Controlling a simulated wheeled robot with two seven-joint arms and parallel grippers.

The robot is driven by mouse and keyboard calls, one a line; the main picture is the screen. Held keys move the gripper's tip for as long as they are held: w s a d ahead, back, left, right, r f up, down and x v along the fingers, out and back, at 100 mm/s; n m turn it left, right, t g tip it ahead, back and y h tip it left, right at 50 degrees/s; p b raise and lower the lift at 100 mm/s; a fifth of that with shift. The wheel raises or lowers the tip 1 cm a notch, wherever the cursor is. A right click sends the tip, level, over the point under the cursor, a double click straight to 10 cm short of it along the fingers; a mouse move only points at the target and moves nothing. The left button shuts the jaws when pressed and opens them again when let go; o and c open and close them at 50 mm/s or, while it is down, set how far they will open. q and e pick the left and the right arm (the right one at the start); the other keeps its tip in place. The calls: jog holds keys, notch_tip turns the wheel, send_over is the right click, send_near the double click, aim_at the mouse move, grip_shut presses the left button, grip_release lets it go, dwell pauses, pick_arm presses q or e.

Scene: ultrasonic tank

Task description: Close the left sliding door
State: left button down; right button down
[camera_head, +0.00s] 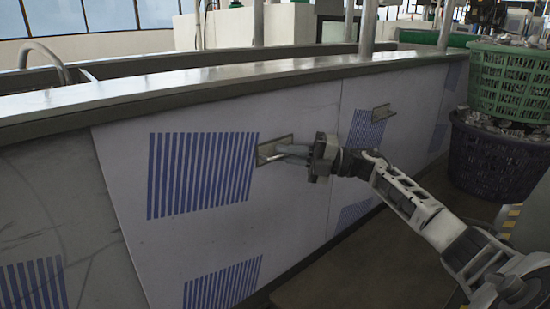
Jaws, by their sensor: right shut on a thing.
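The left sliding door (120,160) is a pale panel with blue-striped vents on the front of the long tank. A small metal handle (263,154) sits near the door's upper right. My right gripper (287,151) reaches in from the right and is shut on this handle. The fingertips are small in view and partly hide the handle. My left gripper is not in view.
A green basket (510,80) is stacked on a purple basket (490,160) at the far right. A metal ledge (200,80) runs along the tank's top. Floor is open below my right arm.

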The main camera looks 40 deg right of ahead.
jog(key=shift+d+r, duration=0.1)
jog(key=shift+d, duration=0.3)
jog(key=c, duration=1.8)
grip_release()
jog(key=shift+d, duration=0.1)
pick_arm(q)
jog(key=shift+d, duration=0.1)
